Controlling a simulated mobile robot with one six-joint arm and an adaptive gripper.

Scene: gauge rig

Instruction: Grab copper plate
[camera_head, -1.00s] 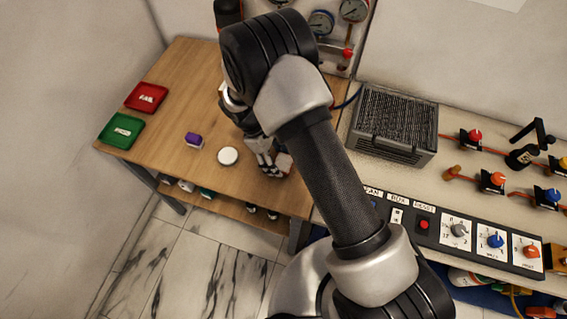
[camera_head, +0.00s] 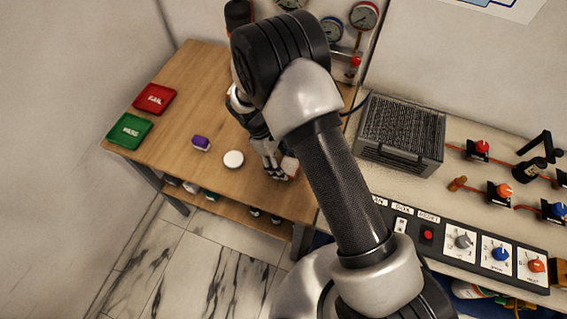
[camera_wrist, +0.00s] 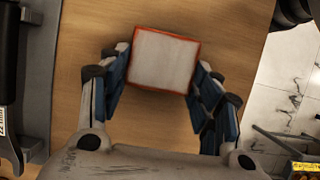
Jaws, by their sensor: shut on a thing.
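The copper plate (camera_wrist: 163,60) is a squarish piece with a pale grey face and orange-red edges, in the upper middle of the wrist view. My gripper (camera_wrist: 162,82) is shut on it, with a blue-padded finger at each side. In the head view the plate (camera_head: 290,166) shows in part beside my gripper (camera_head: 277,172), near the front right of the wooden table (camera_head: 190,85). My arm hides part of this area. I cannot tell whether the plate touches the table.
A white round disc (camera_head: 233,159) and a purple-topped block (camera_head: 201,143) lie left of my gripper. A red FAIL tray (camera_head: 155,99) and a green PASS tray (camera_head: 130,131) are at the table's left. A grilled metal box (camera_head: 400,132) and control panel (camera_head: 470,246) stand to the right.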

